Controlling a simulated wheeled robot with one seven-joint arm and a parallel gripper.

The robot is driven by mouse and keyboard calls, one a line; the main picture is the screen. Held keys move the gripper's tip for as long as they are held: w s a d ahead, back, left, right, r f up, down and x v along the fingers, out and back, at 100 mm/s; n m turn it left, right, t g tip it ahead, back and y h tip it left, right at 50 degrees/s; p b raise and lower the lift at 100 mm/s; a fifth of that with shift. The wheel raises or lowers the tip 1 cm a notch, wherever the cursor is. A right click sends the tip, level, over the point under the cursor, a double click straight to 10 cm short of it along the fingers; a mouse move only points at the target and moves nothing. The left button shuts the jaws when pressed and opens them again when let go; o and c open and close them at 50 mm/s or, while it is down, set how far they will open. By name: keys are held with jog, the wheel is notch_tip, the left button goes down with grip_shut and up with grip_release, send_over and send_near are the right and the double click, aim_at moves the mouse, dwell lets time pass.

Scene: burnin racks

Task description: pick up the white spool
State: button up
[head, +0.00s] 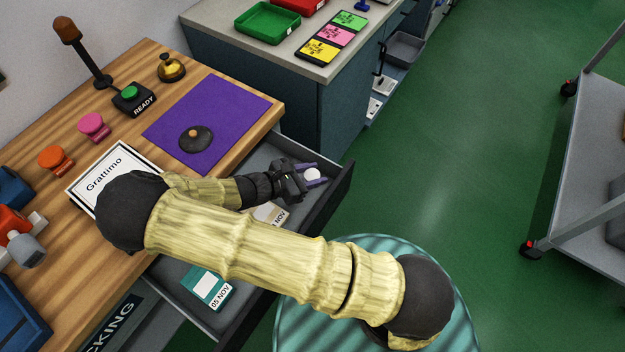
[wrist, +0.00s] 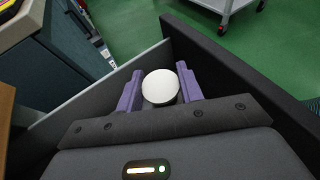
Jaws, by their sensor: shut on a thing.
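The white spool (head: 312,174) is at the far right end of the open grey drawer (head: 262,157), between the purple fingers of my gripper (head: 311,176). In the wrist view the round white top of the spool (wrist: 160,87) shows between the two purple fingertips (wrist: 160,90). The fingers are shut on it from both sides. The spool's lower part is hidden, and I cannot tell whether it touches the drawer floor.
The drawer's dark front (head: 335,190) and side walls are close around my gripper. Dated boxes, one teal (head: 206,287), lie in the drawer. The wooden desk holds a purple mat (head: 230,105) with a dark round object (head: 195,139). A striped round stool top (head: 450,290) stands beside the drawer.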

aim_at(313, 175)
jog(key=shift+r, duration=2.4)
jog(key=shift+s, duration=0.1)
